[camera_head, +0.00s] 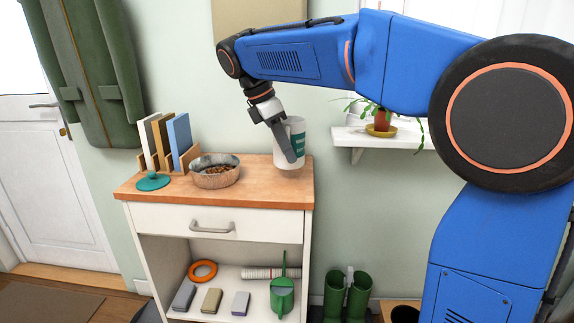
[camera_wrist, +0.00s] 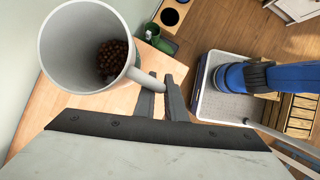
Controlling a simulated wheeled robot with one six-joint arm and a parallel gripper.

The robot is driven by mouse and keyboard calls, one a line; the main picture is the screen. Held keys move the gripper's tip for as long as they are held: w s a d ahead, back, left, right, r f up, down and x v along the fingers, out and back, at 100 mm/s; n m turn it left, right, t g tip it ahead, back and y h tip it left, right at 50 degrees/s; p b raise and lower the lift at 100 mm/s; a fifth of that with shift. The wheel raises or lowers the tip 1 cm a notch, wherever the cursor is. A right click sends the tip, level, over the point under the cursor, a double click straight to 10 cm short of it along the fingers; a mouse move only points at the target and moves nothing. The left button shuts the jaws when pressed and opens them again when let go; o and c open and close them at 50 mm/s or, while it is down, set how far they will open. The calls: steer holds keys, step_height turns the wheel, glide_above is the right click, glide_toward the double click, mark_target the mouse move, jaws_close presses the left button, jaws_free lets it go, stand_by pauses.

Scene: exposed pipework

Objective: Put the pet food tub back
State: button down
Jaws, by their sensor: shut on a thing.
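The pet food tub (camera_head: 298,137), white with a green label, is upright over the right end of the wooden cabinet top (camera_head: 255,191). Whether its base touches the top I cannot tell. The wrist view looks into the open tub (camera_wrist: 62,55), with brown kibble (camera_wrist: 112,57) at the bottom. My gripper (camera_head: 291,155) is shut on the tub's handle, and its fingers (camera_wrist: 168,92) show there in the wrist view. A metal bowl (camera_head: 215,179) with kibble stands left of the tub. A teal lid (camera_head: 152,182) with a knob lies at the top's left end.
A rack of books (camera_head: 168,143) stands at the back left of the cabinet top. A wall shelf (camera_head: 385,137) with a potted plant (camera_head: 382,120) is right of the tub. Below, the cabinet's open shelf holds a green watering can (camera_head: 282,295) and blocks. Green boots (camera_head: 346,297) stand beside it.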

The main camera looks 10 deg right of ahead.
mark_target(287, 164)
steer(key=shift+f, duration=1.95)
steer(key=shift+f, duration=0.1)
steer(key=c, duration=1.8)
jaws_free()
steer(key=v, duration=1.2)
steer(key=shift+s, duration=0.1)
